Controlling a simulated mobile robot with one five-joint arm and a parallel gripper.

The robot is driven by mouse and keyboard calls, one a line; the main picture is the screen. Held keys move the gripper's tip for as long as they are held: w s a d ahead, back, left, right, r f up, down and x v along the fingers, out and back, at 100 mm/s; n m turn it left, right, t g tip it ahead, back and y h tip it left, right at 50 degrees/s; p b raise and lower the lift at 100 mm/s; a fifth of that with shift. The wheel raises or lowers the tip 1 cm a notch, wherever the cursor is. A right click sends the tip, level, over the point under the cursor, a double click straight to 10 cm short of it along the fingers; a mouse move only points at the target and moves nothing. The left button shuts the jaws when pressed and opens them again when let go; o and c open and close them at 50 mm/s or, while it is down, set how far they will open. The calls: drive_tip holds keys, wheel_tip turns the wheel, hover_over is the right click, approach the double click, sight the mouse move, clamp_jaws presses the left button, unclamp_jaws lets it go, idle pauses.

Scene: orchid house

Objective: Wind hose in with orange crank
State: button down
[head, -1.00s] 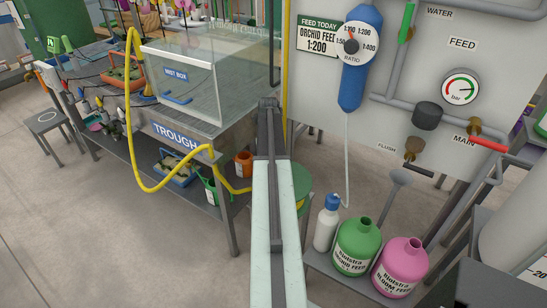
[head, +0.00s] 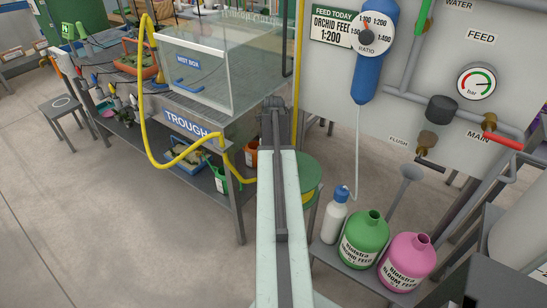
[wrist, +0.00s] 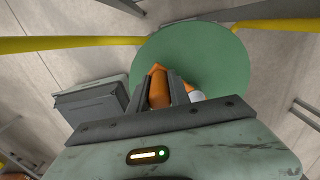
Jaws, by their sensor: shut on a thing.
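The orange crank (wrist: 160,90) shows in the wrist view, its grip between the two dark fingers of my gripper (wrist: 162,84), which is shut on it. Behind it is the round green face of the hose reel (wrist: 190,55). In the head view, the reel (head: 312,172) shows just right of my arm, which hides the crank and my gripper. The yellow hose (head: 146,110) hangs in a loop over the trough's front and runs towards the reel. It also crosses the wrist view at the upper left (wrist: 75,44).
The trough bench (head: 215,133) with a clear mist box (head: 190,62) stands at the left. At the right are the feed panel (head: 425,125), a white bottle (head: 335,218), a green jug (head: 364,240) and a pink jug (head: 407,262). A stool (head: 66,105) stands at the far left.

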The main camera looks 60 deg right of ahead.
drive_tip(key=s, duration=0.1)
drive_tip(key=s+a, duration=0.2)
drive_tip(key=s, duration=0.1)
drive_tip(key=shift+a, duration=0.25)
drive_tip(key=s, duration=0.4)
drive_tip(key=shift+s+d, duration=0.3)
drive_tip(key=shift+w, duration=0.1)
drive_tip(key=shift+s+d, duration=1.5)
drive_tip(key=shift+s, duration=0.25)
